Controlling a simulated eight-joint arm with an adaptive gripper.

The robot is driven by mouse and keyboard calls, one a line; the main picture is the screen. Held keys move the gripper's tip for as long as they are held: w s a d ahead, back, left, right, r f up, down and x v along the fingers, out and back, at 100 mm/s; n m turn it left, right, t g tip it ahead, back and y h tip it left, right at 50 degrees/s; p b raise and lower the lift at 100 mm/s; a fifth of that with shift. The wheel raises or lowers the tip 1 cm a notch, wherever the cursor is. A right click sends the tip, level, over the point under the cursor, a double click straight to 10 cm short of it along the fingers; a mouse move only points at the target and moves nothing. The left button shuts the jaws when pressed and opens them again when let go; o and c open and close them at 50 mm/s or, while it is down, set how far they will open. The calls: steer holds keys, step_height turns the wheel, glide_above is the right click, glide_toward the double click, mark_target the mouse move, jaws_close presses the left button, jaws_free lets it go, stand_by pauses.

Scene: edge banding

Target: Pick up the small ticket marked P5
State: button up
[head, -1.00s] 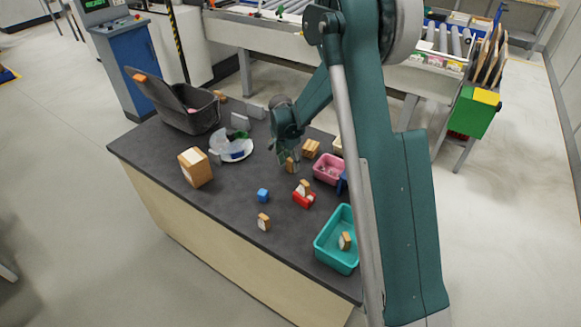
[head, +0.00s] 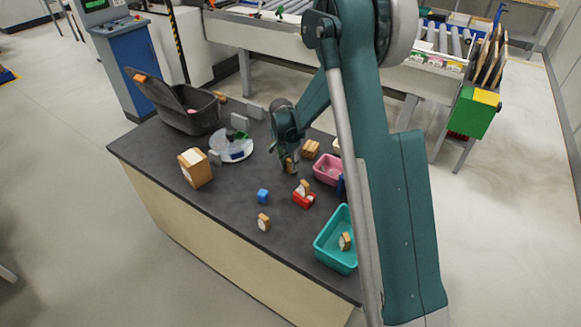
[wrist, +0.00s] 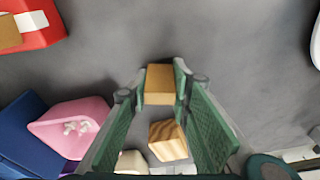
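No P5 marking is readable in either view. Several small wooden pieces with pale faces could be tickets. One small wooden piece (head: 291,167) is under my gripper (head: 287,160) in the head view. In the wrist view this wooden piece (wrist: 159,85) sits between the tips of my gripper's green fingers (wrist: 160,88). The fingers are apart, one on each side of it, and a firm hold is not visible. Other wooden pieces are at the front of the table (head: 264,222), on a red holder (head: 304,187) and in the teal bin (head: 345,241).
A striped wooden block (wrist: 168,140) and a pink bin (wrist: 70,125) lie close to the fingers. The teal bin (head: 324,256), a blue cube (head: 263,196), a larger box (head: 195,168), a round white dish (head: 236,158) and a dark crate (head: 190,118) share the grey table (head: 230,215).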

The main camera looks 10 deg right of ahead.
mark_target(290, 160)
steer(key=shift+r, duration=0.2)
steer(key=shift+r+p, duration=0.4)
steer(key=shift+r, duration=4.45)
